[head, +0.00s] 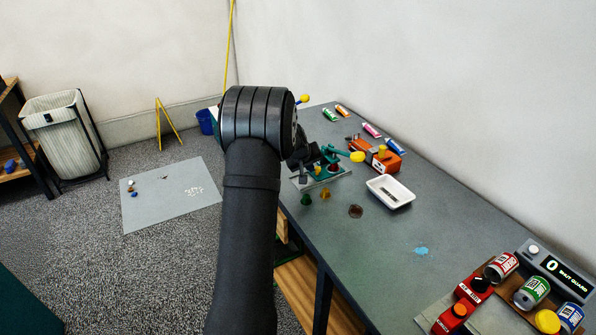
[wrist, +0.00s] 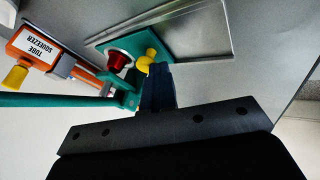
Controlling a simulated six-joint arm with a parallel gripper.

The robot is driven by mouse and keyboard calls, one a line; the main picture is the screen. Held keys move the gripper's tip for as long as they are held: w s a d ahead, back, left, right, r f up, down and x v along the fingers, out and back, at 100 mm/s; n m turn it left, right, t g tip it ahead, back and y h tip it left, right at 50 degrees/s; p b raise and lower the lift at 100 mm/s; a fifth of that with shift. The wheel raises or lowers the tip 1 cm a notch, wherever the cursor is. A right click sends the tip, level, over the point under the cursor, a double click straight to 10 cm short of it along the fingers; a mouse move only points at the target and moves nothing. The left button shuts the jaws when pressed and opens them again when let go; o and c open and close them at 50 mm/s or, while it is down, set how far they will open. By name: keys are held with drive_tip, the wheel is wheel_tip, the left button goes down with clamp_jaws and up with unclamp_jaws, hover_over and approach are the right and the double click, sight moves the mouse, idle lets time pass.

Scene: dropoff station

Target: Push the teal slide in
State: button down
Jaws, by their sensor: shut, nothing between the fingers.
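A teal fixture (head: 328,167) stands on the far part of the table, partly hidden by my arm in the head view. In the wrist view its teal plate (wrist: 128,97) has a red cup-like part (wrist: 118,61) beside it and a yellow knob (wrist: 146,60). A long teal bar (wrist: 45,100) runs off to the left. I cannot tell for sure which teal piece is the slide. My gripper (wrist: 157,72) is shut and empty. Its fingertips are close beside the yellow knob and the plate; whether they touch is unclear.
An orange tube squeezer (head: 380,157) stands just beside the fixture. A white tray (head: 391,192), green and yellow pieces (head: 306,199) and a brown spot (head: 355,211) lie nearer. Several tubes (head: 370,130) lie behind. The table middle is mostly clear.

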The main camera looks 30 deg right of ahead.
drive_tip(key=shift+d+r, duration=0.1)
drive_tip(key=shift+d, duration=0.2)
drive_tip(key=a, duration=0.1)
drive_tip(key=a+r, duration=0.1)
drive_tip(key=a, duration=0.2)
drive_tip(key=shift+w+a+r, duration=0.15)
drive_tip(key=shift+w+a, duration=0.15)
drive_tip(key=shift+a, duration=0.1)
drive_tip(key=v, duration=0.9)
drive_tip(key=shift+s+a, duration=0.1)
drive_tip(key=shift+s, duration=0.05)
drive_tip(key=x, duration=0.9)
drive_tip(key=d, duration=0.1)
drive_tip(key=d+f, duration=0.1)
drive_tip(key=d, duration=0.1)
drive_tip(key=shift+d+f, duration=0.15)
drive_tip(key=shift+d, duration=0.05)
drive_tip(key=shift+s+d, duration=0.1)
drive_tip(key=shift+d, duration=0.45)
